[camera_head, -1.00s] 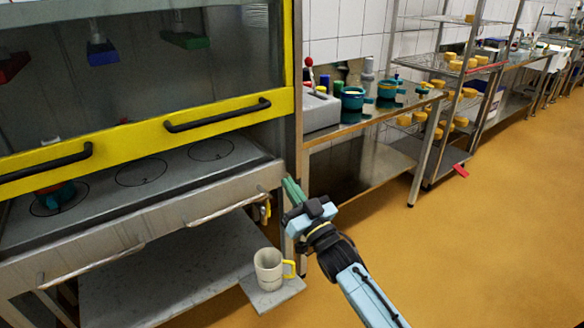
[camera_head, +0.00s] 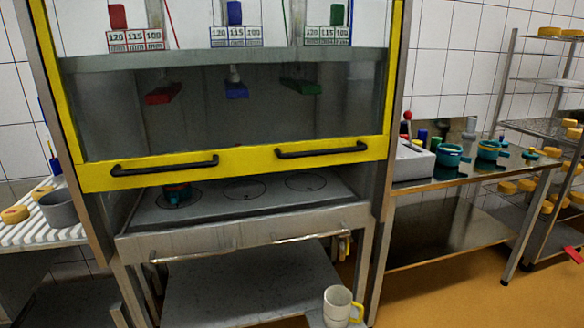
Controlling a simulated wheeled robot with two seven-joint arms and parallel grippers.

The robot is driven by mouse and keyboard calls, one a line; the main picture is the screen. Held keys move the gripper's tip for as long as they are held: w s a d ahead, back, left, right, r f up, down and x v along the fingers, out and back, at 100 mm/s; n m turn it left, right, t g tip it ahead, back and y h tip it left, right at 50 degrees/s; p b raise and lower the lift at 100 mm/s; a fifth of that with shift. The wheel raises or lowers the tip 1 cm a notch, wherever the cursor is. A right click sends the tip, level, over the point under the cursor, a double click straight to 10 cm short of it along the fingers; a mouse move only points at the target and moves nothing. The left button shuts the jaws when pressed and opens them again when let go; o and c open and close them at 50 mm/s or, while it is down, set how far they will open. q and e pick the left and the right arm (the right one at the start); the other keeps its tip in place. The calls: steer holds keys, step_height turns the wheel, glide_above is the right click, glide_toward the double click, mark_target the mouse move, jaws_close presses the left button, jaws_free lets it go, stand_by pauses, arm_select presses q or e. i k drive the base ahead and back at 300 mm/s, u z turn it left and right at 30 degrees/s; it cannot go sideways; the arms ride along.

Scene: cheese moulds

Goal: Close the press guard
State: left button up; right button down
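The press guard (camera_head: 235,165) is a clear panel in a yellow frame with two black handles, a left one (camera_head: 165,165) and a right one (camera_head: 322,149). Its lower yellow bar hangs above the grey press bed (camera_head: 218,207), and an open gap shows between them. A teal and red mould (camera_head: 177,194) stands on the bed's left marked circle, partly hidden by the bar. The middle and right circles are empty. Red, blue (camera_head: 236,90) and green press heads hang behind the panel. Neither of my grippers is in view.
A white mug (camera_head: 338,306) with a yellow handle stands low in front, at the press's lower right. A side table (camera_head: 440,180) with teal pots is on the right. A ribbed white surface (camera_head: 35,232) with a grey pot is on the left.

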mark_target(107, 175)
steer(key=k, duration=0.85)
steer(key=u, duration=0.85)
steer(key=i, duration=1.1)
steer(key=z, duration=0.5)
steer(key=i, duration=0.85)
steer(key=z, duration=0.7)
